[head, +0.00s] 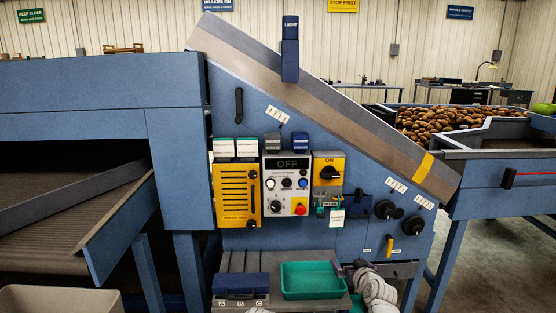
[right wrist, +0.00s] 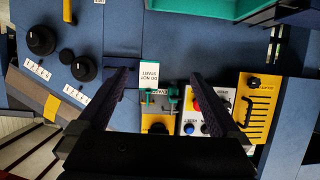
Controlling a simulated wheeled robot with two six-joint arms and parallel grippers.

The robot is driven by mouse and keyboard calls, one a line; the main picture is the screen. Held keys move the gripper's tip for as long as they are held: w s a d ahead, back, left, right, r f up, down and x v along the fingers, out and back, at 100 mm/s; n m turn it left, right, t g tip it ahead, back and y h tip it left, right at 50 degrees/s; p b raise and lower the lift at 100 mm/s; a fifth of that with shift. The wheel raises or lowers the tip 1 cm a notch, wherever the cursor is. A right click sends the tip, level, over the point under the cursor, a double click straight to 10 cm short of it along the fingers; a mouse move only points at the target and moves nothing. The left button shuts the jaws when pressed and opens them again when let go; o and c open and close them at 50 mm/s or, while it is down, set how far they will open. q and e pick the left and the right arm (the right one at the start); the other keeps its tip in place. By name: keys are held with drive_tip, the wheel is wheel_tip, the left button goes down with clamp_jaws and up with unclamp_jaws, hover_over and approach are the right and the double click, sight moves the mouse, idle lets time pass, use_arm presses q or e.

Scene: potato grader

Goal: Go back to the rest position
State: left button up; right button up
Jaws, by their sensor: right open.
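My right gripper (head: 358,266) is low in the head view, right of the green tray, with my pale arm below it. In the right wrist view its two dark fingers (right wrist: 158,73) are spread apart with nothing between them. Beyond them are the white "DO NOT START" tag (right wrist: 149,75) and green hooks of the grader's front panel. The tag also hangs on the panel in the head view (head: 337,218). My left gripper does not show; only a small pale bit is at the bottom edge.
A shelf holds a green tray (head: 310,281) and a blue box (head: 240,285) marked A, B, C. Above are the grey control box (head: 286,184), yellow switch box (head: 328,196) and black knobs (head: 385,209). Potatoes (head: 450,120) lie behind right. Open floor shows at right.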

drive_tip(key=s+a+f+g+y, duration=0.1)
drive_tip(key=s+a+f+g, duration=0.45)
drive_tip(key=s+f, duration=0.35)
drive_tip(key=s+f+g+h, duration=0.1)
drive_tip(key=s+f+g, duration=0.1)
drive_tip(key=s+g, duration=0.35)
drive_tip(key=s+f+g+h, duration=0.1)
drive_tip(key=s+f+g, duration=0.15)
drive_tip(key=s, duration=0.55)
drive_tip(key=s+a+r+n+p, duration=0.1)
drive_tip(key=a+r+p, duration=0.2)
drive_tip(key=r+p, duration=0.3)
drive_tip(key=s+a+r+n+p, duration=0.1)
drive_tip(key=s+a+r+p, duration=0.1)
drive_tip(key=r+p, duration=0.5)
drive_tip(key=s+a+r+n+h+p, duration=0.1)
drive_tip(key=s+a+r+p, duration=0.1)
drive_tip(key=a+r+p, duration=0.3)
drive_tip(key=shift+s+r+p, duration=0.2)
drive_tip(key=shift+r+p, duration=0.5)
drive_tip(key=shift+a, duration=0.1)
